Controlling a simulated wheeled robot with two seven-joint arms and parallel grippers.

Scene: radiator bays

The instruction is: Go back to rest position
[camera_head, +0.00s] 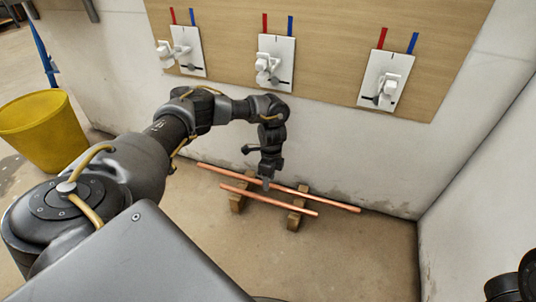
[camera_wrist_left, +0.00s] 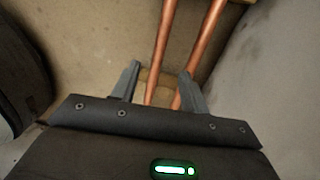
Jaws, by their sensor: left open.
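My left arm comes in from the left in the head view and hangs down in front of the wall. My left gripper (camera_head: 267,182) points down at the copper pipes. In the left wrist view its two fingers (camera_wrist_left: 158,85) are spread apart. Two copper pipes show between and beyond the fingers, a longer rear pipe (camera_head: 335,203) and a shorter front pipe (camera_head: 290,205). They lie roughly parallel across wooden blocks (camera_head: 237,203) on the floor. I cannot tell whether the fingers touch a pipe. My right gripper is not seen.
A wooden board (camera_head: 335,60) on the wall carries three white panels with valves, a left one (camera_head: 188,50), a middle one (camera_head: 276,62) and a right one (camera_head: 385,80), with red and blue pipes above. A yellow bin (camera_head: 45,130) stands left. Floor in front of the pipes is clear.

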